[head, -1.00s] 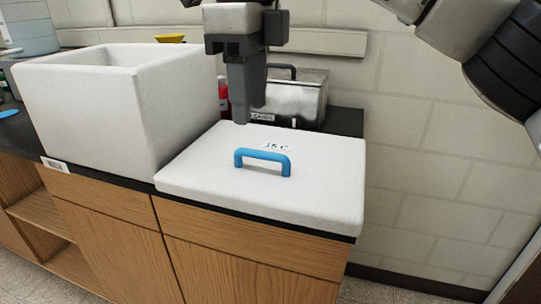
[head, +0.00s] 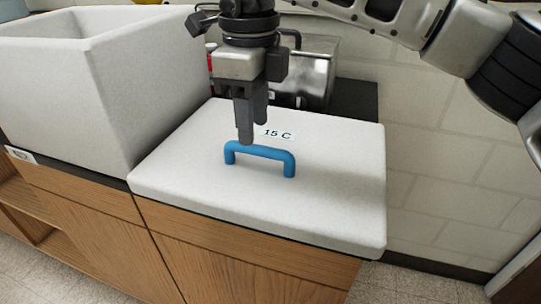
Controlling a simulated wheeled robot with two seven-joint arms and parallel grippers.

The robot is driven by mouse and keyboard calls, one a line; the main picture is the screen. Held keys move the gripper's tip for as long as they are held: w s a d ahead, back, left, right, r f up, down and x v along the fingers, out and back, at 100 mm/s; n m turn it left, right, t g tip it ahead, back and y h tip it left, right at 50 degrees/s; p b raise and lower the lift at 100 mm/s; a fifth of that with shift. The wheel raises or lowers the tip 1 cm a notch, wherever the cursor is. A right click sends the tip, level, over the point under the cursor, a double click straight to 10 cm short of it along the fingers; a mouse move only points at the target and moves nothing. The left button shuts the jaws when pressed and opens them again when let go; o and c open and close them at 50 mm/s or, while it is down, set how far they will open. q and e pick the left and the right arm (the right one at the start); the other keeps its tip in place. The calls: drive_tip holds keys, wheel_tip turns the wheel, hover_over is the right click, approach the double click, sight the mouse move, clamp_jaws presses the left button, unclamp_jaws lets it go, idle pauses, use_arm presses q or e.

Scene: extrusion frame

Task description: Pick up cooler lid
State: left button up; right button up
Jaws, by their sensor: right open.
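The cooler lid (head: 330,205) is a white foam slab lying flat on the dark counter, with a "15 C" label on top. Its blue handle (head: 260,152) is a raised bar near the middle of the lid. My right gripper (head: 245,138) points down just above and behind the left part of the handle, and is open and empty. Its fingers overlap one another in this view, and I cannot tell whether they touch the handle. My left gripper is not in view.
A white foam cooler box (head: 110,90), open at the top, stands left of the lid. A shiny metal container (head: 310,75) stands behind the lid. The wall lies behind and to the right. Wooden cabinets (head: 240,265) are below the counter.

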sight(258, 146)
drive_tip(key=shift+s+d+f+p, duration=0.15)
drive_tip(key=shift+f+p, duration=0.1)
drive_tip(key=shift+f, duration=1.35)
drive_tip(key=shift+w+d+f+p, duration=0.1)
drive_tip(key=shift+d+f+p, duration=0.1)
drive_tip(key=shift+f, duration=1.35)
drive_tip(key=shift+c, duration=0.3)
clamp_jaws()
